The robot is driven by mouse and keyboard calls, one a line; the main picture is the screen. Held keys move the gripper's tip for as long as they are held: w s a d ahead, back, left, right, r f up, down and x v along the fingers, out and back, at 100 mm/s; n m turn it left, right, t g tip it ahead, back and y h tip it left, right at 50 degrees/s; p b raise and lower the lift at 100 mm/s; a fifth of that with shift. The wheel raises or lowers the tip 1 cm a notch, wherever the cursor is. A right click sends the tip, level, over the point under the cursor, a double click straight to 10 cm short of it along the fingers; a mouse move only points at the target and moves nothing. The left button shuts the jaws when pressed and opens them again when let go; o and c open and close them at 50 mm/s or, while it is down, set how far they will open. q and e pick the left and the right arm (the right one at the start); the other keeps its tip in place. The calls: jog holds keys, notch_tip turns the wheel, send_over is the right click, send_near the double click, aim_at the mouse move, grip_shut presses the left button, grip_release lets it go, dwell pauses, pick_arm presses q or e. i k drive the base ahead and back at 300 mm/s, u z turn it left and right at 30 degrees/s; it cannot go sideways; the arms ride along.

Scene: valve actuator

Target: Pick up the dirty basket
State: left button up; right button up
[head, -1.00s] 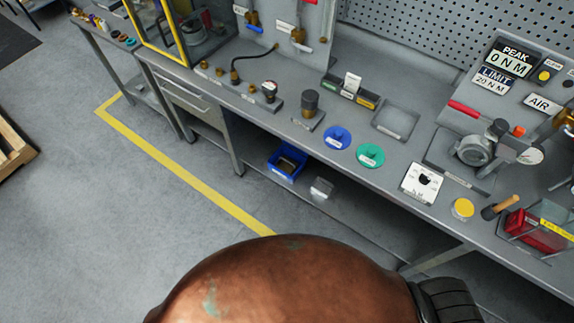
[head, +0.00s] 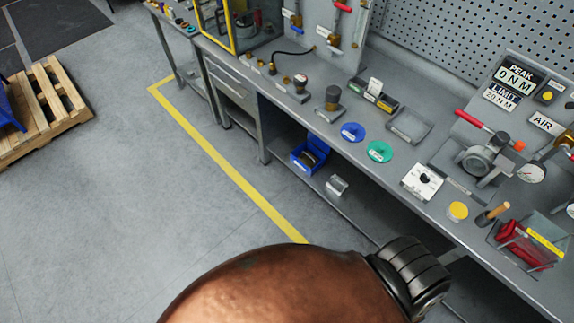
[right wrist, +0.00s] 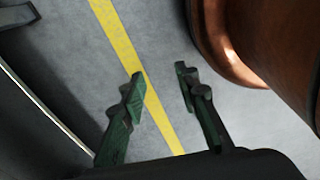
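No basket in view can be surely told as the dirty one. A blue open bin (head: 301,163) with dark contents sits on the lower shelf under the bench. A clear-walled basket (head: 552,222) with a yellow label and red things stands at the bench's right end. My right gripper (right wrist: 158,85) shows in the right wrist view with its dark green fingers apart, nothing between them, above the floor. It touches neither container. My left gripper is out of view.
The long grey bench (head: 343,174) carries valves, blue and green dishes and a mallet (head: 492,214). A small clear box (head: 336,186) is on the lower shelf. A yellow floor line (head: 215,155) runs before the bench. A wooden pallet (head: 45,110) lies left; floor between is clear.

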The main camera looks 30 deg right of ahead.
aim_at(307, 159)
jog(key=u, duration=0.2)
jog(key=i, duration=1.3)
jog(key=z, duration=0.85)
jog(key=i, duration=0.25)
jog(key=z, duration=0.25)
